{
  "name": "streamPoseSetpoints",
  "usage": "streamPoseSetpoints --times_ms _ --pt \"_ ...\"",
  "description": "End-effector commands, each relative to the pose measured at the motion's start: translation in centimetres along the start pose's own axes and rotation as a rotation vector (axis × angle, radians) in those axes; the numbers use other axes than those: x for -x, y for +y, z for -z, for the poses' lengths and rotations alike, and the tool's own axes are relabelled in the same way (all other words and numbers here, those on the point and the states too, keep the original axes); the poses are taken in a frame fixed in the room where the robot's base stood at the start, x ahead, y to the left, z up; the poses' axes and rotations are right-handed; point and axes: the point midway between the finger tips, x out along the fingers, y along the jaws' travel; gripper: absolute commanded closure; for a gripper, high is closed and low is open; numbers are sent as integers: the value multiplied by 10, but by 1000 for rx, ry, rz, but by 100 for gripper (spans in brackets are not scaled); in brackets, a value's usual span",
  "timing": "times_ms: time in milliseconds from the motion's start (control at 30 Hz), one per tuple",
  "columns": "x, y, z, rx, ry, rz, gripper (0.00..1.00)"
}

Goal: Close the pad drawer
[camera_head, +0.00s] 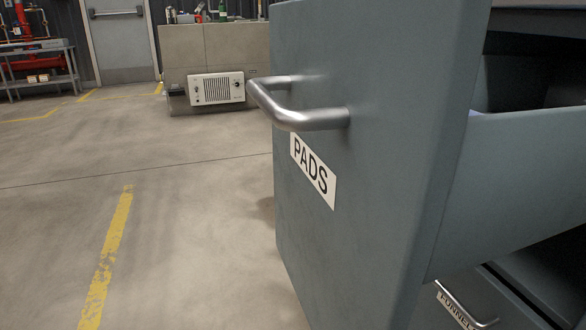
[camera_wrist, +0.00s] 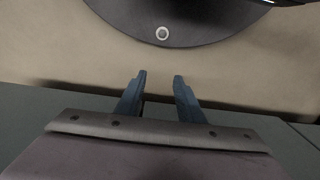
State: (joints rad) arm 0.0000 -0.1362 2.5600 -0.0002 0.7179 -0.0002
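The pad drawer (camera_head: 375,200) is a grey-blue drawer with a white label reading PADS (camera_head: 313,170). It is pulled out from its cabinet, and its open inside and side wall (camera_head: 510,190) show at the right of the head view. Its bent metal bar handle (camera_head: 300,112) sticks out from the front panel. My gripper (camera_wrist: 156,80) shows only in the wrist view. Its two dark fingers are apart with nothing between them. A grey-green flat surface (camera_wrist: 30,120) lies below and beside the gripper; I cannot tell for sure that it is the drawer.
A lower drawer with a partly hidden label and a metal handle (camera_head: 460,308) sits below right. The concrete floor (camera_head: 190,215) at the left is clear, with yellow lines. A block with a white heater-like unit (camera_head: 217,88), a door (camera_head: 121,40) and a metal table (camera_head: 38,65) stand behind.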

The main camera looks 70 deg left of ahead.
Motion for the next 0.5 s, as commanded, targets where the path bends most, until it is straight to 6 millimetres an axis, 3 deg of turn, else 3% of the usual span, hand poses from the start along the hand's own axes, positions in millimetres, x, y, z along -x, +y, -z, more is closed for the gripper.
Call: streamPoseSetpoints --times_ms 133,267,500 --pt "8 -2 1 7 -1 1 71" --pt "28 -8 2 25 -5 5 71" --pt "88 -29 6 92 -19 15 71"
